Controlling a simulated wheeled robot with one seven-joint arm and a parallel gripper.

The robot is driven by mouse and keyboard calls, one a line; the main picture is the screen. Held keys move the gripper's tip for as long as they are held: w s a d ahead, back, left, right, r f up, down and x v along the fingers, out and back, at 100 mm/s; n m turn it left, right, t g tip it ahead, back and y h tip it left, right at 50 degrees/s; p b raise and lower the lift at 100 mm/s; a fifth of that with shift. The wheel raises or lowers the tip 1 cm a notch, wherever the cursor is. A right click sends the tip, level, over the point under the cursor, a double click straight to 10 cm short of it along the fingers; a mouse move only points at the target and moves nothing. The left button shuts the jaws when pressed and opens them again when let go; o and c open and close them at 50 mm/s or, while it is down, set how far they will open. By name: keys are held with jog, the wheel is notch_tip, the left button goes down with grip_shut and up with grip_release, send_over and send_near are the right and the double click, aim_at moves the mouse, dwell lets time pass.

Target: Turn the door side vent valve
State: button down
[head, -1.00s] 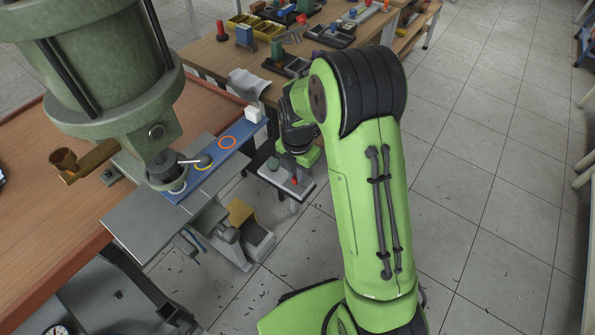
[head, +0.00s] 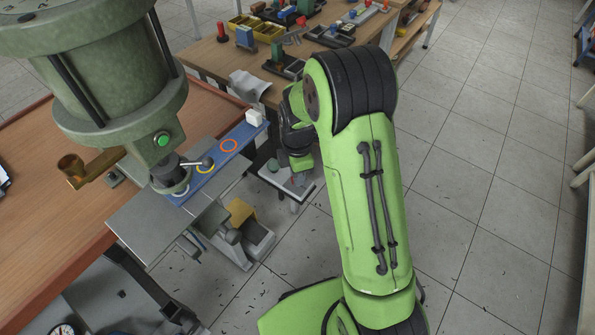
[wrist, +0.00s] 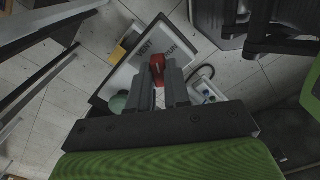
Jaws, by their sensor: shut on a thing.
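The vent valve's red handle (wrist: 157,64) shows in the wrist view between my gripper's grey fingers (wrist: 160,78), which are shut on it. Behind it is a white, dark-edged panel (wrist: 122,82) with partly covered black lettering. A green round knob (wrist: 117,103) is left of the fingers. In the head view my gripper (head: 299,162) is beyond my arm, low over the small light panel (head: 283,180) right of the press. My gripper hides the red handle there. The valve body is hidden in both views.
A wooden bench with trays (head: 287,66) is behind. Tiled floor (head: 470,240) is clear at right.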

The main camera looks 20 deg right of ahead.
jog(key=m, duration=0.5)
jog(key=shift+m+p, duration=0.3)
jog(key=shift+p, duration=0.1)
jog(key=m, duration=0.5)
dwell(0.4)
jog(key=c, duration=1.1)
grip_release()
jog(key=shift+r+p, duration=0.15)
jog(key=shift+p, duration=0.15)
notch_tip(320, 180, up, 16)
jog(key=p, duration=0.4)
jog(key=shift+f+p, duration=0.25)
jog(key=shift+p, duration=0.1)
jog(key=shift+r, duration=0.1)
